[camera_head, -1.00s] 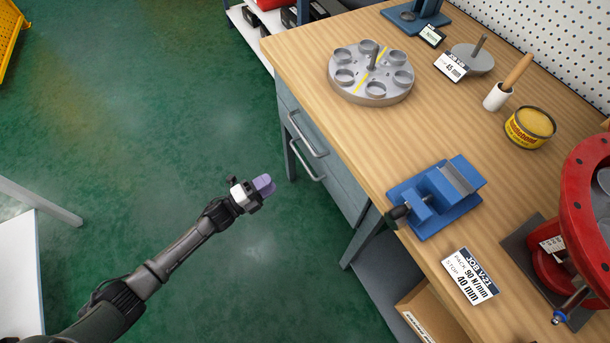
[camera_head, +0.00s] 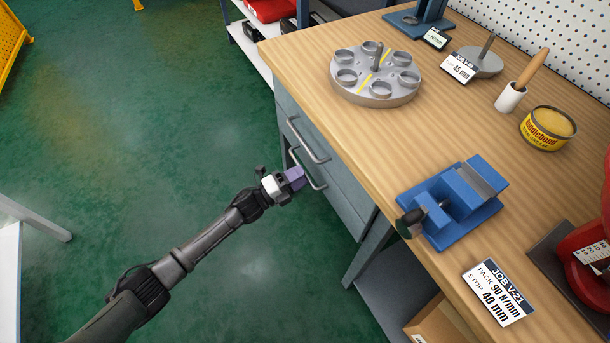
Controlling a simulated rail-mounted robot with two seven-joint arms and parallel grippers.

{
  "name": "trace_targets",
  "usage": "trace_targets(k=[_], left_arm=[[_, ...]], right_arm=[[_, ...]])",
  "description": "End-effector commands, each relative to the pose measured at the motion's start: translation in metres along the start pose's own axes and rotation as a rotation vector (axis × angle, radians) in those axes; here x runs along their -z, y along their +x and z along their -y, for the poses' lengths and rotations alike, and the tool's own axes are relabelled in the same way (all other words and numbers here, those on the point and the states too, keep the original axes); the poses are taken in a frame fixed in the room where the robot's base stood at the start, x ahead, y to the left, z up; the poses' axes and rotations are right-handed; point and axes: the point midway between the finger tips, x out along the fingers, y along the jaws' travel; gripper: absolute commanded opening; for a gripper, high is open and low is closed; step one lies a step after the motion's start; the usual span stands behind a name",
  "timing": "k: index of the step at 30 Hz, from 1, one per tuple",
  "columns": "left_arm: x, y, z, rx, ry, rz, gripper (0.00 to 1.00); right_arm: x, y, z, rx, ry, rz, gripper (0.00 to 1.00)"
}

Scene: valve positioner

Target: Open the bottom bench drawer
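The bench has two drawers, one above the other, under its wooden top. The bottom drawer (camera_head: 343,203) looks closed, its front flush with the bench. Its bar handle (camera_head: 317,186) is partly hidden behind my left gripper. The upper drawer's handle (camera_head: 305,141) shows above it. My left gripper (camera_head: 297,177), with purple fingertips, is in front of the bottom handle. I cannot tell whether it touches the handle or whether its fingers are apart. My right gripper is not in view.
The benchtop (camera_head: 330,115) carries a round fixture (camera_head: 375,90), a blue vise (camera_head: 455,205) overhanging the front edge, a job card (camera_head: 497,292) and a yellow tin (camera_head: 547,128). A cardboard box (camera_head: 440,322) sits on the lower shelf. The green floor before the drawers is clear.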

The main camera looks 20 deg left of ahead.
Motion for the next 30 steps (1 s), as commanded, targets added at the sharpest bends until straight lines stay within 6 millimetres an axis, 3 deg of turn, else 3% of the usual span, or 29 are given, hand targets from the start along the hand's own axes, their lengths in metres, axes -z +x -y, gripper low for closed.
trace_targets(k=[7, 19, 30], left_arm=[[0.0, 0.02, -0.001, 0.0, -0.001, 0.0, 0.37], [0.0, 0.024, 0.0, -0.001, -0.001, 0.001, 0.37], [0.0, 0.023, 0.0, 0.0, -0.001, 0.001, 0.02]], right_arm=[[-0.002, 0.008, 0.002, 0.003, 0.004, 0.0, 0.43], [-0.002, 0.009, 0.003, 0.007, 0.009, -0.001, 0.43], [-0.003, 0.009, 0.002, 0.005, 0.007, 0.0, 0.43]])
